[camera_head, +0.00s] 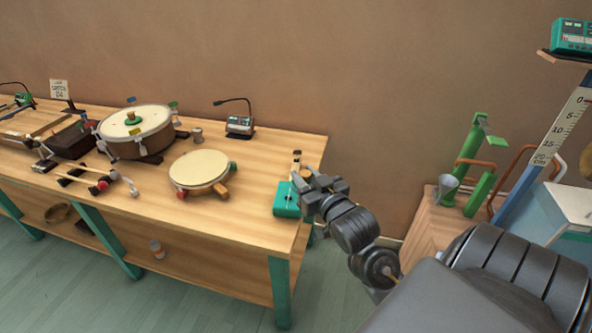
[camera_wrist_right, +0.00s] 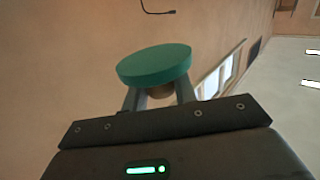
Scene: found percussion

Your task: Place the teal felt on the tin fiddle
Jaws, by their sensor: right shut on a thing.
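My right gripper (camera_head: 298,182) is at the right end of the workbench, beside and partly in front of a teal box-shaped thing with a narrow upright piece, which looks like the tin fiddle (camera_head: 285,204). In the right wrist view, the gripper (camera_wrist_right: 160,98) is shut on the teal felt (camera_wrist_right: 154,65), a thick round disc with a brownish part under it. The felt is hard to make out in the head view. I cannot tell whether it touches the fiddle. My left gripper is not in view.
The wooden workbench (camera_head: 245,222) carries a round pale drum (camera_head: 199,168), a larger drum (camera_head: 148,139) with a green knob, a small cup (camera_head: 197,135) and a device with a bent stalk (camera_head: 239,124). A side cabinet with green items (camera_head: 478,145) stands at right.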

